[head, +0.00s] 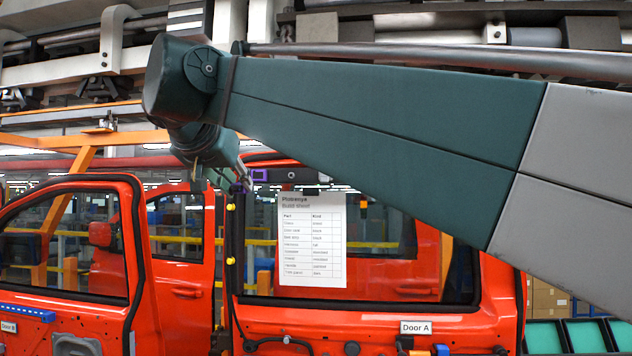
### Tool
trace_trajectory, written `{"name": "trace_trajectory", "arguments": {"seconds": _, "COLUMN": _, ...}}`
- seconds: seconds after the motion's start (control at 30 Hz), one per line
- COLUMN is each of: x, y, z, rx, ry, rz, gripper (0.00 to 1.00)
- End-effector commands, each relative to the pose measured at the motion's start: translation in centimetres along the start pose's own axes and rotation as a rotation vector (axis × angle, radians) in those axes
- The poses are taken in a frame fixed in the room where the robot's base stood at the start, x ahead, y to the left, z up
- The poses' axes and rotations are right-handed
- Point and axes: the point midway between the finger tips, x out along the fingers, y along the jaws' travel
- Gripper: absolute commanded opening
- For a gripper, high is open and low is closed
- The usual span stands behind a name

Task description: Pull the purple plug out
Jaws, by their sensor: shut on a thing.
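My gripper (246,181) is at the top left corner of the window frame of the red door marked Door A (375,322). It is small in the view and its fingers are shut. The purple plug (237,187) shows as a small purple patch at the fingertips, mostly hidden by them. A dark cable runs down from there along the door's left edge. A purple-rimmed dark part (260,175) sits just right of the fingertips on the top of the frame. I cannot tell whether the plug is seated in it or apart.
A white build sheet (312,240) hangs in Door A's window. Another red door, marked Door B (60,335), stands at the left. Yellow plugs (230,207) sit along Door A's left edge. Teal bins (583,335) stand at the lower right. My arm crosses the upper right.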

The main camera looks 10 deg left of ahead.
Motion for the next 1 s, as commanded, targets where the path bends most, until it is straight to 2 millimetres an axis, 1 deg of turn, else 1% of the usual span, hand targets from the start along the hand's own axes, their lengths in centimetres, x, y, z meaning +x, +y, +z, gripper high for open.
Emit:
{"name": "trace_trajectory", "arguments": {"seconds": 0.1, "x": -0.3, "y": 0.0, "z": 0.9, "rx": 0.000, "ry": 0.000, "rz": -0.001, "gripper": 0.00}}
{"name": "trace_trajectory", "arguments": {"seconds": 1.0, "x": -2.8, "y": 0.0, "z": 6.7, "rx": -0.001, "ry": 0.000, "rz": 0.000, "gripper": 0.00}}
